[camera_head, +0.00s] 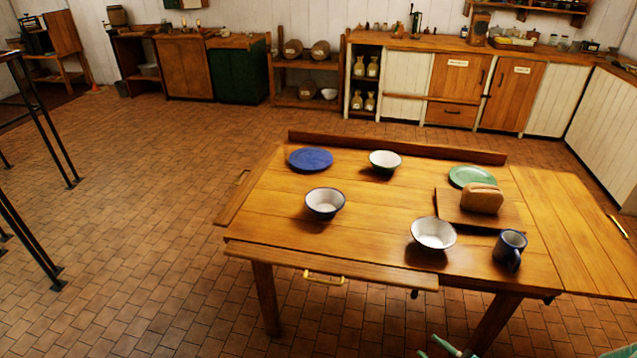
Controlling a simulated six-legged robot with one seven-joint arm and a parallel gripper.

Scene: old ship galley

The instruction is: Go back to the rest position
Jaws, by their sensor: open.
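My gripper (428,346) seems to show at the bottom edge, right of the middle, as thin green fingers set apart. The frame cuts off most of it, and I see nothing between the fingers. It appears in front of the near side of the wooden table (270,225), clear of the dishes. Another green part, likely of my own body, shows in the bottom right corner.
On the table stand a blue plate (310,159), white bowls (433,233), a green plate (470,175), bread (482,199) on a board (455,207) and a dark mug (509,250). Cabinets (458,80) line the back wall.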

